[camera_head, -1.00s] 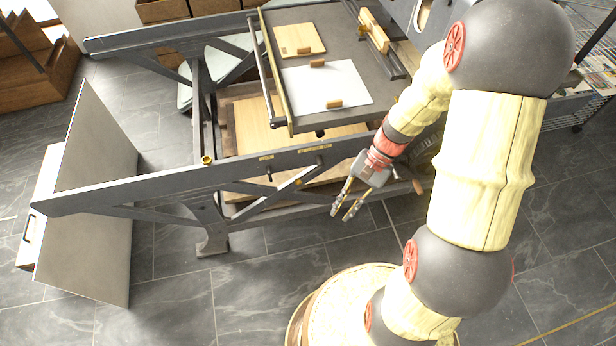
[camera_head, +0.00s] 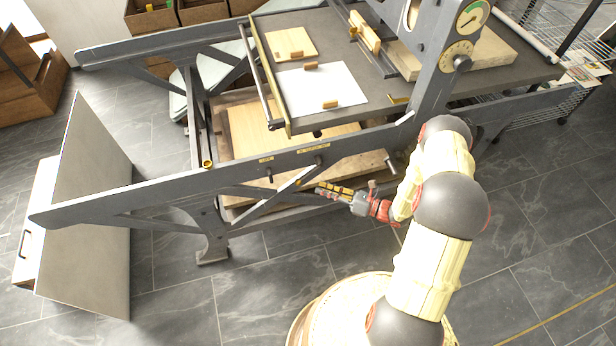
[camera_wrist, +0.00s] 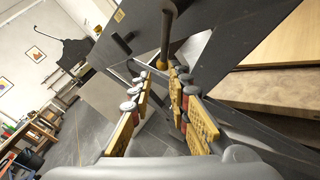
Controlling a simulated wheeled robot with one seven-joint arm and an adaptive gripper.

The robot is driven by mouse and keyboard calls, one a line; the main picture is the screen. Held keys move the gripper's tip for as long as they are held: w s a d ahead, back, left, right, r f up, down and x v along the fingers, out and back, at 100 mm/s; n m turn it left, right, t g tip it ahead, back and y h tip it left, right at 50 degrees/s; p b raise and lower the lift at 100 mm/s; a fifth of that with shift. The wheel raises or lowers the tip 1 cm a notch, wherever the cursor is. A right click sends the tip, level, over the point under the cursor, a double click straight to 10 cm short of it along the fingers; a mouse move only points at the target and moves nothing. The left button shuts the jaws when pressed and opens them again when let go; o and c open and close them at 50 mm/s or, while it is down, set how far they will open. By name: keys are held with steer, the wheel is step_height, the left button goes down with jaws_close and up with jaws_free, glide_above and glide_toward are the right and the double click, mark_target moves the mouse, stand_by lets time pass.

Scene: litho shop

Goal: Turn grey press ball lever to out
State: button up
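The grey press (camera_head: 150,187) has a long side beam with two small brass labels. A short dark lever (camera_head: 318,161) sticks out below the right label, and a similar one (camera_head: 269,176) below the left label. My gripper (camera_head: 318,190) is just in front of the beam, below the right lever, pointing left. In the wrist view, a dark rod with a tan end (camera_wrist: 166,35) shows just beyond my fingertips (camera_wrist: 162,73); I cannot tell which lever it is. The fingers are apart with nothing seen between them. Contact with the rod cannot be told.
The press bed (camera_head: 385,98) holds a white sheet (camera_head: 340,78) and a small wooden board (camera_head: 290,43). A diagonal brace runs behind my gripper. A grey panel (camera_head: 85,200) leans at the left.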

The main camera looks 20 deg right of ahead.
mark_target(308, 175)
steer(key=shift+m+t, duration=0.6)
steer(key=shift+m, duration=0.2)
steer(key=shift+w+a+r+b, duration=0.25)
steer(key=shift+w+a+b, duration=0.15)
steer(key=shift+w+a, duration=0.55)
steer(key=shift+w+a+r+b, duration=0.35)
steer(key=shift+w+a, duration=0.15)
steer(key=shift+w, duration=0.85)
steer(key=shift+w+a+r+b, duration=0.2)
steer(key=shift+w+a+b, duration=0.2)
steer(key=shift+w+a, duration=0.55)
steer(key=shift+w+d, duration=0.2)
steer(key=shift+d, duration=0.05)
steer(key=shift+c, duration=0.3)
steer(key=c, duration=0.4)
jaws_close()
